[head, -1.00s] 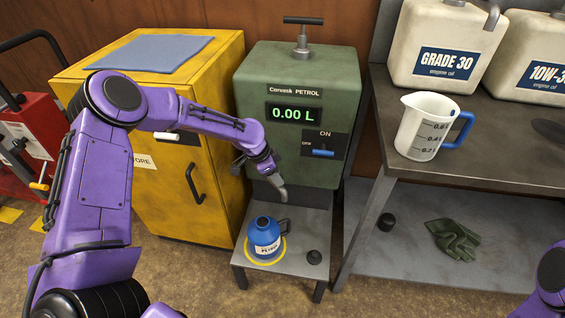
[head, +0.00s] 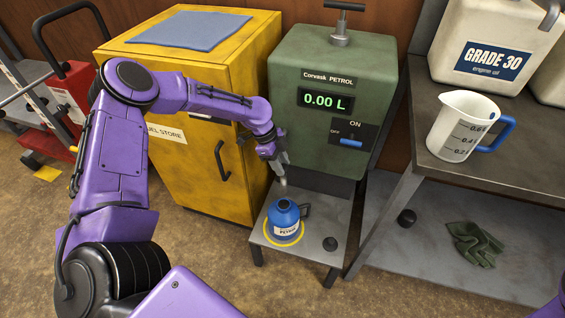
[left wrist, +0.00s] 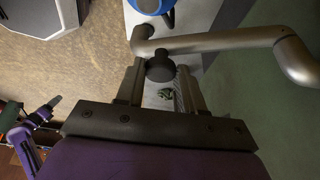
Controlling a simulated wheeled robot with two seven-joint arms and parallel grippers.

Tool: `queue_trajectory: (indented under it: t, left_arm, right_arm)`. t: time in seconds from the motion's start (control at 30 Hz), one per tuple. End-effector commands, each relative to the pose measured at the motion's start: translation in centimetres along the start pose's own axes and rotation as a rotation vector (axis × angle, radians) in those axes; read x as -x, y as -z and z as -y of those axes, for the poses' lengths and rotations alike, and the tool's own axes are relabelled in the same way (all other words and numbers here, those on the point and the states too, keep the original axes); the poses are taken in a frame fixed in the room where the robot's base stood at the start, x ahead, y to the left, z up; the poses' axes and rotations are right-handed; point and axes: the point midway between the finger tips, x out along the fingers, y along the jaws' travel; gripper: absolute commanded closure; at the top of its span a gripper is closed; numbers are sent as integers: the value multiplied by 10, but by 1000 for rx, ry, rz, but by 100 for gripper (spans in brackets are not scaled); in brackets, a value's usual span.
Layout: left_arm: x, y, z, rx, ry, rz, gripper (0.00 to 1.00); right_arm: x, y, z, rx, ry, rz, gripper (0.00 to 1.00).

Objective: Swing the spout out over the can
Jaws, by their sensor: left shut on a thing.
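The spout (left wrist: 215,40) is a grey metal pipe with a bend and a dark knob (left wrist: 160,68). My left gripper (left wrist: 163,80) is shut on this knob, with one finger on each side. In the head view my left gripper (head: 279,160) is in front of the green petrol dispenser (head: 322,110), and the spout's end (head: 284,181) points down above the blue can (head: 284,217). The can stands upright on a yellow ring on the low grey stand. Its edge also shows in the left wrist view (left wrist: 150,5). My right gripper is out of view.
A small black cap (head: 330,243) lies on the stand, right of the can. The dispenser reads 0.00 L and has a blue switch (head: 351,143). A yellow fuel cabinet (head: 190,150) stands close on the left. A bench with a jug (head: 458,128) is on the right.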

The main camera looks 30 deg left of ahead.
Motion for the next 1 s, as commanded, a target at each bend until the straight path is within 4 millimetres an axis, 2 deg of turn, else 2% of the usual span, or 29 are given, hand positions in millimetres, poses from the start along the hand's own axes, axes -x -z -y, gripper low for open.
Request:
queue_trajectory:
  t: [0.33,0.37,0.7,0.77,0.87,1.0]
  left_arm:
    - [0,-3,-2,-3,-5,4,100]
    - [0,-3,-2,-2,-5,4,53]
    - [4,1,0,-4,-2,3,53]
    - [12,4,0,-5,-1,3,53]
    - [34,12,-1,-6,1,2,53]
    - [60,33,-27,-8,0,1,53]
  right_arm:
    - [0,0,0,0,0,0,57]
    - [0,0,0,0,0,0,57]
    - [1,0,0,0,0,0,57]
    - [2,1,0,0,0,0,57]
    - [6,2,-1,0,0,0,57]
    - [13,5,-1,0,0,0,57]
